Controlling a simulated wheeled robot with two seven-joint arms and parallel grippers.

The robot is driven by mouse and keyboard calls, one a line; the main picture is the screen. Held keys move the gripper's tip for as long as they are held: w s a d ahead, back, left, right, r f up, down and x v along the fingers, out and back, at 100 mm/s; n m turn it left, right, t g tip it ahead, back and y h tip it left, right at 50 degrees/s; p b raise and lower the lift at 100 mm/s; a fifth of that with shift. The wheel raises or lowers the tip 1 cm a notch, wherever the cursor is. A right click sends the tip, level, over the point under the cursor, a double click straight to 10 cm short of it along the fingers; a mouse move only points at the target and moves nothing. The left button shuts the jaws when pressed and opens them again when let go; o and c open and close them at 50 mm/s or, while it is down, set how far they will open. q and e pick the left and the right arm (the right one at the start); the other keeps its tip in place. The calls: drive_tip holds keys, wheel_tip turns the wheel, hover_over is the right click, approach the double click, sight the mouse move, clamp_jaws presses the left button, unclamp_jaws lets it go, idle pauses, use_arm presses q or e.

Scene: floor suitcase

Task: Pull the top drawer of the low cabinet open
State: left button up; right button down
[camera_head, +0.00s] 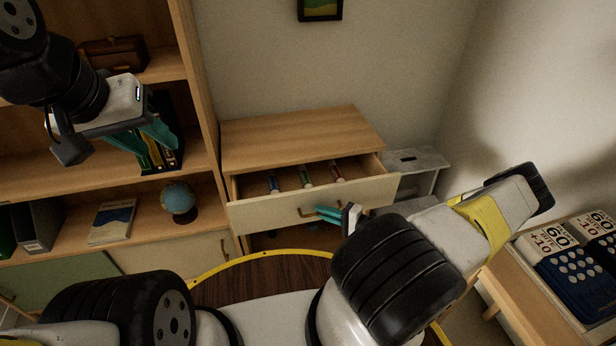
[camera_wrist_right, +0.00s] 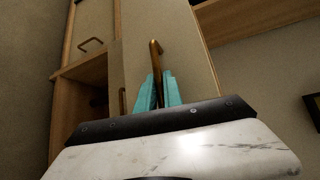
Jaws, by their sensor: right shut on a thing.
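The low cabinet (camera_head: 300,130) stands against the back wall with a wooden top. Its top drawer (camera_head: 262,214) is pulled out, and several small tube-like items lie inside it. The drawer's brass handle (camera_head: 306,212) is on its pale front; the handle also shows in the right wrist view (camera_wrist_right: 155,60). My right gripper (camera_head: 322,212) has its teal fingers at this handle, and in the wrist view they are shut around it (camera_wrist_right: 159,92). My left gripper (camera_head: 150,140) is raised at the upper left in front of the shelf, away from the cabinet; its finger gap is unclear.
A tall wooden shelf (camera_head: 205,90) with books, a globe (camera_head: 178,200) and a brown case (camera_head: 113,54) stands at the left. A grey stool (camera_head: 415,160) is right of the cabinet. A table with boxes (camera_head: 575,265) is at the far right.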

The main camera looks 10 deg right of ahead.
drive_tip(key=s, duration=1)
drive_tip(key=shift+s+d, duration=0.15)
drive_tip(key=shift+s, duration=0.05)
drive_tip(key=c, duration=1.8)
unclamp_jaws()
drive_tip(key=shift+o, duration=0.2)
drive_tip(key=v, duration=0.8)
